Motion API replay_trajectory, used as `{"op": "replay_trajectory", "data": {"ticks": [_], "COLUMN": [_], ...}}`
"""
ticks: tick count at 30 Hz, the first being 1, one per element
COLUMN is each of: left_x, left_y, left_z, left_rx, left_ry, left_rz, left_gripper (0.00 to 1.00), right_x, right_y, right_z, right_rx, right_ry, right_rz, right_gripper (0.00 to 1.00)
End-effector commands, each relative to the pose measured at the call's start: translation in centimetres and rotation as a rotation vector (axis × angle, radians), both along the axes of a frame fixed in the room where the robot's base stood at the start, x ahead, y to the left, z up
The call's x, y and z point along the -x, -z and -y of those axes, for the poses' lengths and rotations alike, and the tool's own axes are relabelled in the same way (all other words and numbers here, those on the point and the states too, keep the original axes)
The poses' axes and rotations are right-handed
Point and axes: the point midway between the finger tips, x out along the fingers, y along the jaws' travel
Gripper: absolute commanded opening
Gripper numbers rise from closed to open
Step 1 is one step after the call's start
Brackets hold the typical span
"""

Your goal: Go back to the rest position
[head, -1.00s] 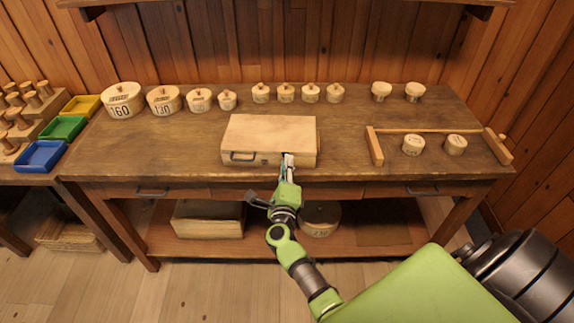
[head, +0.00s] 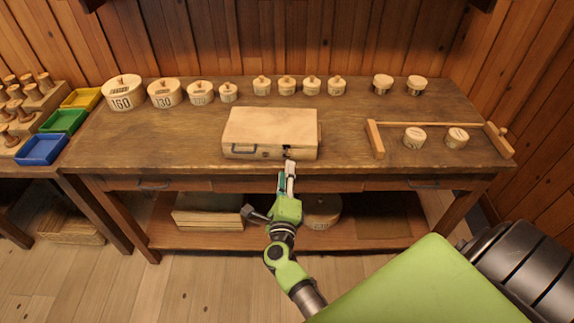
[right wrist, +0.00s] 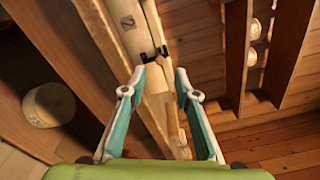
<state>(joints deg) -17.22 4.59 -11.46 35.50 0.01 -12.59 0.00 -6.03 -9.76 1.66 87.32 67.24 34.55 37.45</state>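My right gripper (head: 290,168) is in front of the closed wooden case (head: 270,128), just off its front side by the table edge. In the right wrist view the two fingers of this gripper (right wrist: 160,80) are apart, with nothing held between them. A dark latch (right wrist: 155,52) on the case front shows just beyond the fingertips. The case lies flat on the workbench (head: 190,146) with its lid down and a handle on its front. My left gripper is in neither view.
Several lidded round boxes (head: 123,92) stand along the back of the bench. A wooden rail frame (head: 376,140) with two small round boxes is at the right. Colored trays (head: 41,149) and spools are on the left table. The lower shelf holds a crate (head: 208,212).

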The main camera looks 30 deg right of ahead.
Motion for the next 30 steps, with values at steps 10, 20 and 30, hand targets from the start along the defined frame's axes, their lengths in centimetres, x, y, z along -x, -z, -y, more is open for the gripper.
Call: {"op": "replay_trajectory", "data": {"ticks": [10, 20, 30], "left_x": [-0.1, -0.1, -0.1], "left_y": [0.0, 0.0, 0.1], "left_z": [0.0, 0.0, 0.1], "left_rx": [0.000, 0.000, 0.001], "left_ry": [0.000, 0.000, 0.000], "left_rz": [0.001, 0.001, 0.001], "left_gripper": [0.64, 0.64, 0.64], "right_x": [0.5, 0.5, 4.1], "right_y": [-0.1, 0.6, 17.9], "right_z": [-0.4, -0.8, -10.3], "right_rx": [0.001, 0.024, 0.561], "right_ry": [0.000, -0.021, -0.510], "right_rz": [0.001, -0.024, -0.540], "right_gripper": [0.28, 0.28, 0.28]}}
